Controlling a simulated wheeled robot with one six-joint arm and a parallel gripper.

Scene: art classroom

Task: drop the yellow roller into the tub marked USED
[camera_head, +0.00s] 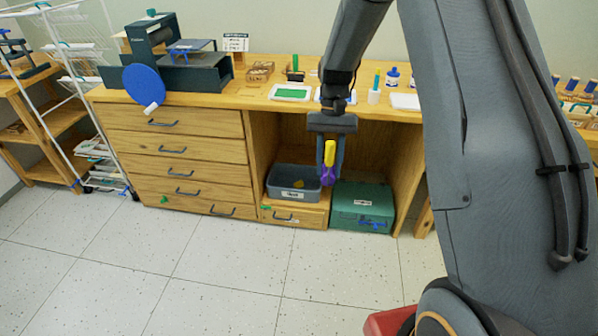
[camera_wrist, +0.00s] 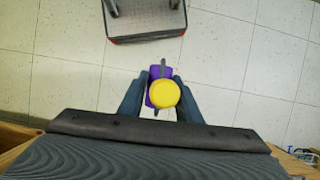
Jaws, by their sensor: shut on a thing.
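My gripper (camera_head: 329,172) hangs in front of the open bay under the counter, shut on the yellow roller (camera_head: 330,152). The roller stands about upright, with a yellow upper part and a purple lower part between the fingers. In the wrist view the roller's round yellow end (camera_wrist: 163,93) faces the camera, with purple beside it, between the fingers of my gripper (camera_wrist: 158,84). A grey tub (camera_head: 288,194) with a white label too small to read sits low in the bay, left of the roller in the picture. Something yellow shows inside it.
The tub rests on a low wooden drawer unit (camera_head: 291,218). The counter (camera_head: 225,98) overhangs the bay and carries a press, trays and bottles. Tiled floor (camera_head: 230,265) in front is clear.

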